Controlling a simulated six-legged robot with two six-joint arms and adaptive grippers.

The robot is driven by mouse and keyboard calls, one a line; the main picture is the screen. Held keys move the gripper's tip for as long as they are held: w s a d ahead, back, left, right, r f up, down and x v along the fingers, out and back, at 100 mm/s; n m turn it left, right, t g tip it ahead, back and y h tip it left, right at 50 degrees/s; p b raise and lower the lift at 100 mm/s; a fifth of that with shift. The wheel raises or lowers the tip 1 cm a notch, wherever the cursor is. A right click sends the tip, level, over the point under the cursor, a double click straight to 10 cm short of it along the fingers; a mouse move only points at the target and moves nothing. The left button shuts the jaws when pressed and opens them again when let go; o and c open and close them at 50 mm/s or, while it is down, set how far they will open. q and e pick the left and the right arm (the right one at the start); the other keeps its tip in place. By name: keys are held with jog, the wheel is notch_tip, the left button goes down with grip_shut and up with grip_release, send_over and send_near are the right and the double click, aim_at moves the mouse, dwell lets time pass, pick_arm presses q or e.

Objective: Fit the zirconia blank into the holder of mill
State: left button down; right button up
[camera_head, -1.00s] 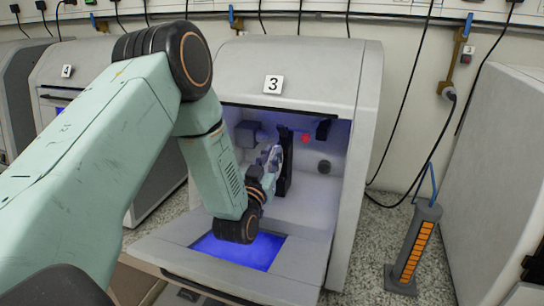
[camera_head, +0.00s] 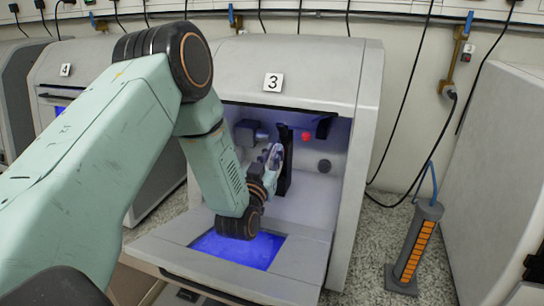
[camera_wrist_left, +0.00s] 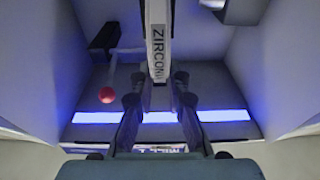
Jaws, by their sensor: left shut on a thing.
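Mill 3 (camera_head: 310,70) stands open in the middle of the head view, its door folded down. My left gripper (camera_head: 274,155) reaches into its chamber, beside a black upright part (camera_head: 285,170) that may be the holder. In the wrist view my left gripper (camera_wrist_left: 159,98) has its fingers on either side of the zirconia blank (camera_wrist_left: 157,40), seen edge-on as a white upright strip with lettering. The gripper is shut on it. Whether the blank touches the holder cannot be told. My right gripper is not in view.
A red ball-shaped knob (camera_head: 306,136) sits at the chamber's back; it also shows in the wrist view (camera_wrist_left: 106,95). The lowered door (camera_head: 300,270) lies under my arm. Mill 4 (camera_head: 50,80) is at left, an orange-marked grey post (camera_head: 418,245) at right.

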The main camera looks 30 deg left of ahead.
pick_arm(q)
jog(key=shift+w+a+f+b, duration=0.2)
jog(key=shift+w+b, duration=0.25)
jog(key=shift+w, duration=0.25)
jog(key=shift+w+a+f+b, duration=0.15)
jog(key=shift+w+b, duration=0.25)
jog(key=shift+w, duration=0.25)
jog(key=c, duration=1.3)
grip_release()
jog(key=shift+o, duration=0.2)
notch_tip(320, 180, up, 10)
